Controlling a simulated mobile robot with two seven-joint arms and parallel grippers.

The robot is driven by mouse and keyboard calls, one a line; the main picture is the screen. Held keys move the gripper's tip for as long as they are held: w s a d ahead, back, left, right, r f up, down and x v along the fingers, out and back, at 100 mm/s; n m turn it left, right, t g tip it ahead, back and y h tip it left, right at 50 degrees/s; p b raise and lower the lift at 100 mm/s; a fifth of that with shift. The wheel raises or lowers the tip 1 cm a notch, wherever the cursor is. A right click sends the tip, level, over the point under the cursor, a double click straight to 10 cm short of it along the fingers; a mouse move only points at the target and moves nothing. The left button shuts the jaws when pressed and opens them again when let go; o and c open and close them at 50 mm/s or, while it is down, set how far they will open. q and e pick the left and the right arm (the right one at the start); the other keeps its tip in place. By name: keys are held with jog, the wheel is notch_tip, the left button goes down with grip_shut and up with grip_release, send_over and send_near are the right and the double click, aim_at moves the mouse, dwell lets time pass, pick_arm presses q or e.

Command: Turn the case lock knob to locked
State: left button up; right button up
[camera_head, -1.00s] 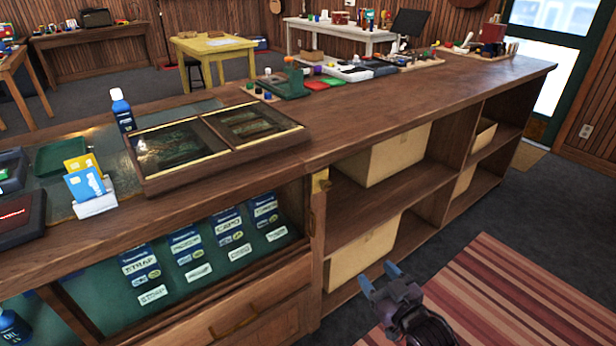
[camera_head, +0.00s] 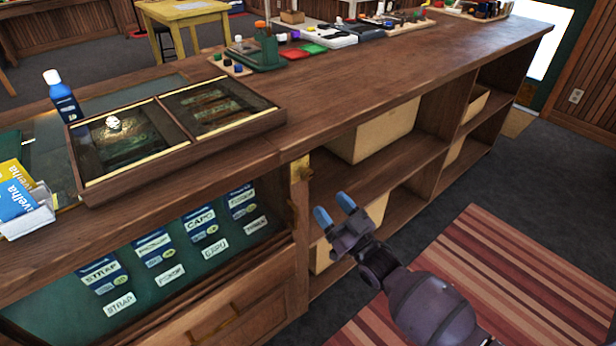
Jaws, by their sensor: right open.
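My right gripper (camera_head: 334,209) is open and empty, with two blue-tipped fingers apart. In the picture it is below and to the right of the fitting, in front of the open shelves, and not touching the fitting. My left gripper is not in view.
The wooden counter (camera_head: 380,100) runs above the case and shelves. A framed display box (camera_head: 180,163), a blue bottle (camera_head: 62,96) and a card holder (camera_head: 30,220) stand on it. Cream bins (camera_head: 375,132) fill parts of the shelves. A striped rug (camera_head: 500,270) covers the floor at right.

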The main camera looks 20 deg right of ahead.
aim_at(309, 178)
jog(key=x, duration=0.9)
jog(key=c, duration=0.9)
